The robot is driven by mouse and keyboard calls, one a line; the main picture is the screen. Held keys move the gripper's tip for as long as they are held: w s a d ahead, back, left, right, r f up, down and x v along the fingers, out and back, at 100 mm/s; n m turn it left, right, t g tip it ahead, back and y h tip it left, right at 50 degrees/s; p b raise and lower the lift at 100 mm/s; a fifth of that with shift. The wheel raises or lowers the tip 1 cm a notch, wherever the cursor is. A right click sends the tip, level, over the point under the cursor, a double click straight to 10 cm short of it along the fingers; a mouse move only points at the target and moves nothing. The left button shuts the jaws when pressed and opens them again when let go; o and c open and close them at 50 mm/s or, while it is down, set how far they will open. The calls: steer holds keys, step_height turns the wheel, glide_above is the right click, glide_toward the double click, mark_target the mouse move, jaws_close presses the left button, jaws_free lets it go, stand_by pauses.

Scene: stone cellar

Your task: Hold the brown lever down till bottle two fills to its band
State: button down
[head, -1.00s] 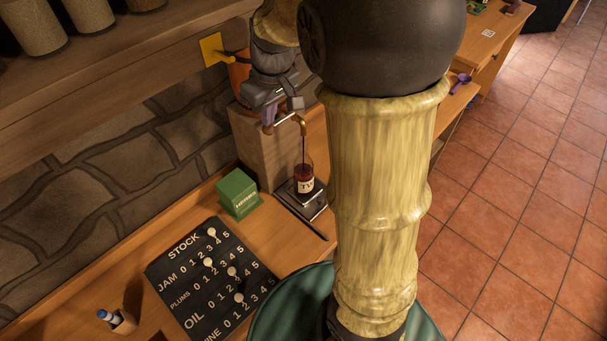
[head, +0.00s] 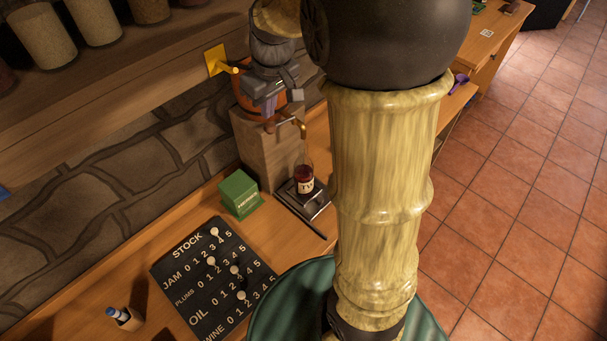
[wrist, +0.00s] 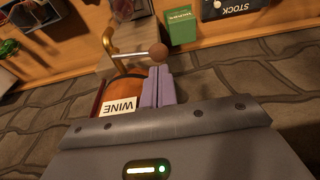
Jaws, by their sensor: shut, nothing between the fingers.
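The brown lever's ball knob (wrist: 158,50) sits on a pale rod in the wrist view, just beyond my fingertips. My gripper (wrist: 158,70) has its purple fingers closed together, with nothing between them; in the head view it is over the lever in front of the barrel. I cannot tell whether the fingertips touch the knob. The curved brass spout (head: 301,127) hangs above the bottle (head: 304,180), and no stream shows. The bottle is upright, with dark red liquid low down and behind its label, and a clear upper part. Its band is too small to make out.
The orange barrel (wrist: 130,88) with a WINE label rests on a wooden block (head: 262,160). A green box (head: 239,194) and the black STOCK board (head: 212,277) are on the counter. A yellow bracket (head: 216,60) sticks out from the shelf near my wrist.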

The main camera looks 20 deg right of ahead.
steer(key=shift+r+p, duration=1.65)
steer(key=shift+r, duration=0.65)
steer(key=shift+f, duration=0.2)
steer(key=shift+s+f, duration=0.25)
steer(key=shift+s, duration=0.1)
steer(key=s+f+m, duration=0.4)
steer(key=s+f, duration=0.6)
steer(key=s, duration=0.2)
steer(key=shift+s+m+t+h, duration=0.2)
steer(key=shift+m+t+h, duration=0.1)
steer(key=shift+h, duration=0.1)
